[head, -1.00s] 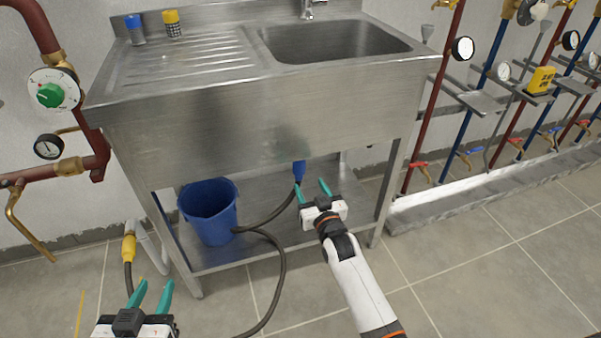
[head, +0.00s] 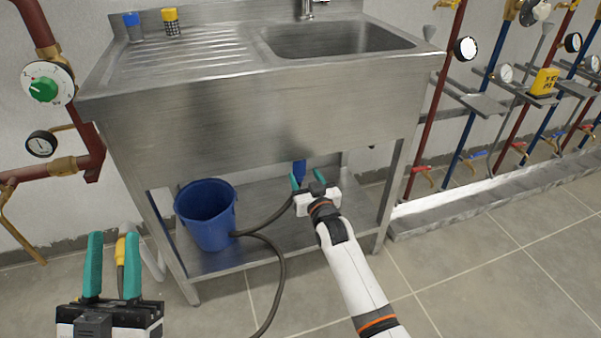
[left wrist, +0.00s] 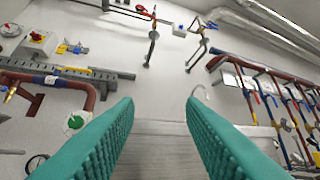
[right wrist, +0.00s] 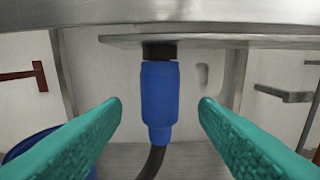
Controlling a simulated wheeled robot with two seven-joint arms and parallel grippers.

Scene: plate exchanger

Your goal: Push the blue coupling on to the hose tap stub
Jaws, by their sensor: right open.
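The blue coupling (head: 299,172) hangs upright under the sink, on the end of a dark hose (head: 281,290). In the right wrist view the coupling (right wrist: 160,98) sits below a black collar (right wrist: 159,51) under a metal plate. My right gripper (head: 306,181) is open, its teal fingers on either side of the coupling with gaps to both. The fingers show in the right wrist view (right wrist: 160,112). My left gripper (head: 112,266) is open and empty at the lower left. I cannot tell which part is the tap stub.
A blue bucket (head: 207,222) stands on the lower shelf (head: 238,258) of the steel sink unit (head: 260,110). A yellow hose fitting (head: 120,252) is partly hidden behind my left gripper. Pipes with gauges and valves line the right wall. The floor at the right front is clear.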

